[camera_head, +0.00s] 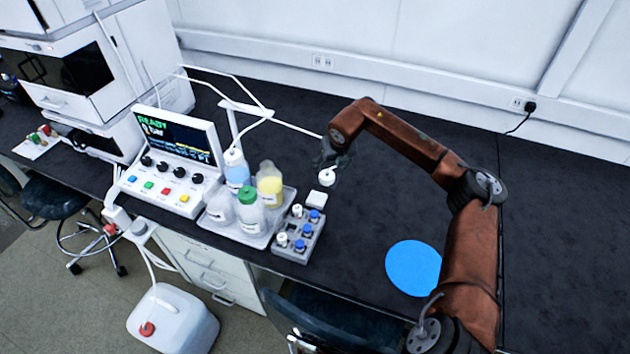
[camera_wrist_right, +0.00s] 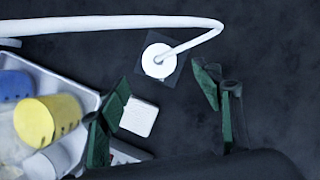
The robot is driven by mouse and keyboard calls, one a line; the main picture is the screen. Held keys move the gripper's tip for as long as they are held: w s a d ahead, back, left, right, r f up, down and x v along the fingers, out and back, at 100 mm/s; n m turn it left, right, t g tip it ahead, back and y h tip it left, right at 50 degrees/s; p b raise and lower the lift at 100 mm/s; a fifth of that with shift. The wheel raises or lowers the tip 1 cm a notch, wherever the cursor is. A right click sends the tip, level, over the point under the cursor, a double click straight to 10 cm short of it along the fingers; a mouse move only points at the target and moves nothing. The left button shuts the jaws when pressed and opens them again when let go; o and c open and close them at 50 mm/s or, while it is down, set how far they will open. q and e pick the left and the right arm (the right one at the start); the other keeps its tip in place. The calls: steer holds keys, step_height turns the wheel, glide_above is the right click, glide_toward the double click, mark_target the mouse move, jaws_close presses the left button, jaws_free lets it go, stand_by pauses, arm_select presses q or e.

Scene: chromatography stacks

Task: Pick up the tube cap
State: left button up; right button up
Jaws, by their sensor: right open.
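The tube cap (camera_wrist_right: 158,60) is a white round piece with a thin white tube joined to its top. In the wrist view it sits over a dark square patch, ahead of and between my fingers. In the head view the cap (camera_head: 327,177) shows just below my right gripper (camera_head: 335,158). In the wrist view the right gripper (camera_wrist_right: 160,98) has its green fingers spread wide, one on each side, with nothing between them gripped. Whether the fingers are level with the cap is hard to tell. My left gripper is not in view.
A white square block (camera_head: 316,204) lies close to the cap. A grey vial rack (camera_head: 305,250) and a tray (camera_head: 217,228) of bottles stand to the left. A blue disc (camera_head: 414,268) lies right. The white tube (camera_head: 298,127) runs leftward. The bench behind is clear.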

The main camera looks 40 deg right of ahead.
mark_target(328, 176)
steer(key=b+x, duration=0.2)
steer(key=x, duration=0.5)
steer(key=shift+s+a, duration=0.15)
steer(key=shift+f, duration=0.35)
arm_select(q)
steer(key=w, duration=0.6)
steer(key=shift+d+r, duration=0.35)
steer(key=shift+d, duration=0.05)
arm_select(e)
steer(key=shift+r, duration=0.1)
steer(key=shift+c, duration=0.6)
steer(key=c, duration=1.1)
steer(key=shift+c, duration=0.3)
steer(key=shift+r, duration=0.1)
